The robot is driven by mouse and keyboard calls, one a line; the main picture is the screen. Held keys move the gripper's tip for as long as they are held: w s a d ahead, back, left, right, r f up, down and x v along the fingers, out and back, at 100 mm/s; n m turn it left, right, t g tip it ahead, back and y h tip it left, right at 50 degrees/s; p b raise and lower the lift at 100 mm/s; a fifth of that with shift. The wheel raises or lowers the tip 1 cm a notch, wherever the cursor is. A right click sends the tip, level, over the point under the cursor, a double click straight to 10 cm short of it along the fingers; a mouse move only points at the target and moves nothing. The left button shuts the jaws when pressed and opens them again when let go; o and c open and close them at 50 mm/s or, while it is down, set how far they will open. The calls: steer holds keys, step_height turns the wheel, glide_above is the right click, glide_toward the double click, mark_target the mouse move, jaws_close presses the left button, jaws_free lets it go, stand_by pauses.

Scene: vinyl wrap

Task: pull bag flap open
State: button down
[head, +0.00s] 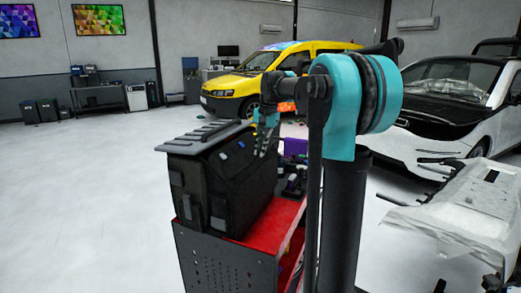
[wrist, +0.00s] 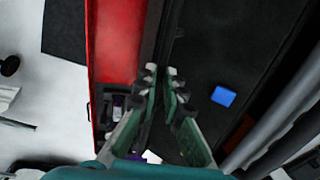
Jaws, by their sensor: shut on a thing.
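A black tool bag (head: 225,190) stands upright on the red cart, with a grey top flap (head: 203,138) that has a handle on it. The flap lies over the top of the bag. My gripper (head: 262,150) is at the bag's right side, near the upper edge. In the wrist view my gripper (wrist: 161,70) has its fingertips close together on a thin dark edge of the bag (wrist: 215,45), which looks like flap material. The exact contact is small and dark. A blue patch (wrist: 223,96) shows on the bag right of the fingers.
The red cart (head: 277,222) has small tools and purple items (head: 295,147) behind my arm. A panel on a stand (head: 470,205) is at the right, near a white car (head: 450,100). A yellow van (head: 240,88) is behind. The floor at left is clear.

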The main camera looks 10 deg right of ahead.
steer(key=s+d+f+t+y, duration=0.3)
steer(key=s+d+f+y, duration=0.2)
steer(key=s+d, duration=0.4)
steer(key=shift+s+d+f+t, duration=0.3)
steer(key=shift+d+f, duration=0.35)
steer(key=shift+d, duration=1.8)
steer(key=c, duration=1.6)
jaws_free()
steer(key=shift+w, duration=0.1)
steer(key=shift+r, duration=0.1)
